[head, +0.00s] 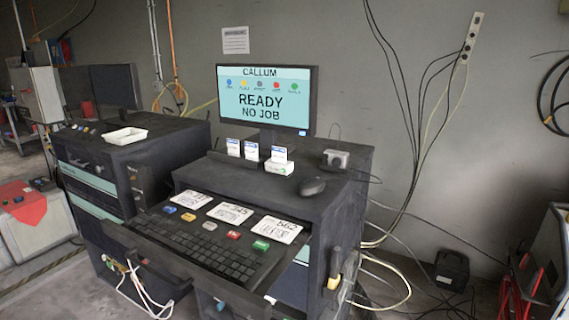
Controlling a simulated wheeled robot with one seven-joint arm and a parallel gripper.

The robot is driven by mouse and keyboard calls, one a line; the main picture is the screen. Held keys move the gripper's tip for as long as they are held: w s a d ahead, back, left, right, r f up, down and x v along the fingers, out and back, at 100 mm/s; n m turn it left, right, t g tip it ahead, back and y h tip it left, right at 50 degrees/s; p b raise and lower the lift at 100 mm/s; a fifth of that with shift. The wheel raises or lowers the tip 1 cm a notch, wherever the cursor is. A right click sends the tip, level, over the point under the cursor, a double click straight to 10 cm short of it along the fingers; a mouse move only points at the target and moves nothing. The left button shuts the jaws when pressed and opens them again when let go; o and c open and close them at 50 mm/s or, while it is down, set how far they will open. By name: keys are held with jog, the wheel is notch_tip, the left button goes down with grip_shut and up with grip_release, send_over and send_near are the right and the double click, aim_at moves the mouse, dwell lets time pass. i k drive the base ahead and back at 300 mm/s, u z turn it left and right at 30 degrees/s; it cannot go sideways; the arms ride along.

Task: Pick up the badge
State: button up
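Three small white upright cards with blue tops stand in a row on the dark cabinet below the monitor: a left card (233,147), a middle card (251,150) and a right card (279,154). The right one rises from a white block (279,167). They look like badges, but their print is too small to read, and I cannot tell which is the badge. My gripper is not in view.
A monitor (265,98) reading "CALLUM READY NO JOB" stands behind the cards. A mouse (312,187) and a small grey box (335,159) are to the right. The pulled-out keyboard shelf holds a keyboard (207,245), coloured buttons and three numbered cards (230,212). Cables hang at right.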

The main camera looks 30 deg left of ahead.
aim_at(279, 155)
jog(key=u, duration=1.15)
